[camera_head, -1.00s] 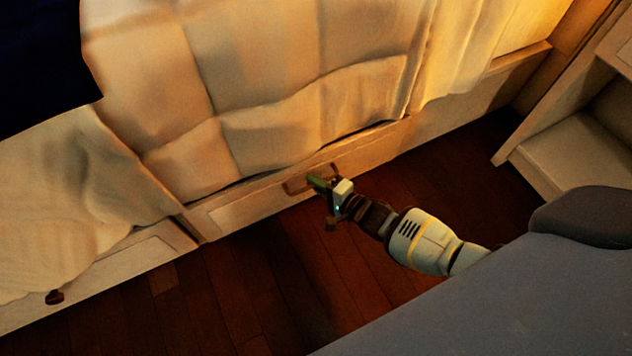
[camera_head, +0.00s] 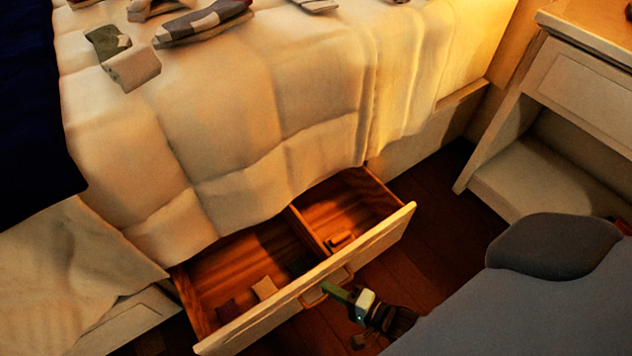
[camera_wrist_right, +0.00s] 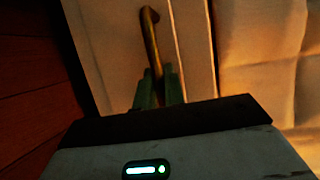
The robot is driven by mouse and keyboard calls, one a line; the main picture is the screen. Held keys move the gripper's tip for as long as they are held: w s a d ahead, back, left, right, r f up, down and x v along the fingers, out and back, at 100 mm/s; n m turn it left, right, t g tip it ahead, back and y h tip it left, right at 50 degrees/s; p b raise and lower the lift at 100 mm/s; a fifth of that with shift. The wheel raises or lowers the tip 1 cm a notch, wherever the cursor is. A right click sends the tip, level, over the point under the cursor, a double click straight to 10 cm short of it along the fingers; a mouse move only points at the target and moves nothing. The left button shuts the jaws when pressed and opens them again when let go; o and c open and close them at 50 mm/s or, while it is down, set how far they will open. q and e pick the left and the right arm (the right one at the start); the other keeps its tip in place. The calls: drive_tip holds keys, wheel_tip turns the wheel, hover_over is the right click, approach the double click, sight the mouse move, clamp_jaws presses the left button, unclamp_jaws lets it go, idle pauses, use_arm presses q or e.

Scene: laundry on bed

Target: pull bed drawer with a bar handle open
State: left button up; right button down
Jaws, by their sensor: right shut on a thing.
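The bed drawer (camera_head: 300,308) stands pulled well out from under the bed, its wooden inside open to view and split by a divider. Its bar handle (camera_head: 342,277) is on the outer front face. My right gripper (camera_head: 328,288) is at the handle, its green fingers shut on the bar. In the right wrist view the brass-coloured handle (camera_wrist_right: 151,40) runs down between the fingertips (camera_wrist_right: 160,78) of my right gripper, against the pale drawer front (camera_wrist_right: 100,40). My left gripper is not in view.
Small items (camera_head: 264,288) lie in the drawer. Bedding (camera_head: 230,130) hangs over its back part. Folded clothes (camera_head: 203,22) lie on the bed. A nightstand (camera_head: 585,88) stands at the right. Some dark wooden floor (camera_head: 425,245) is bare beside the drawer.

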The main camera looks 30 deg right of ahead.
drive_tip(key=s, duration=1.3)
drive_tip(key=shift+s+d, duration=0.15)
drive_tip(key=shift+d, duration=0.1)
drive_tip(key=c, duration=1.5)
unclamp_jaws()
drive_tip(key=shift+s+p, duration=0.1)
drive_tip(key=shift+p, duration=0.2)
drive_tip(key=p+v, duration=0.1)
drive_tip(key=v, duration=0.6)
drive_tip(key=shift+s+d, duration=0.15)
drive_tip(key=shift+s, duration=0.1)
drive_tip(key=shift+r, duration=0.1)
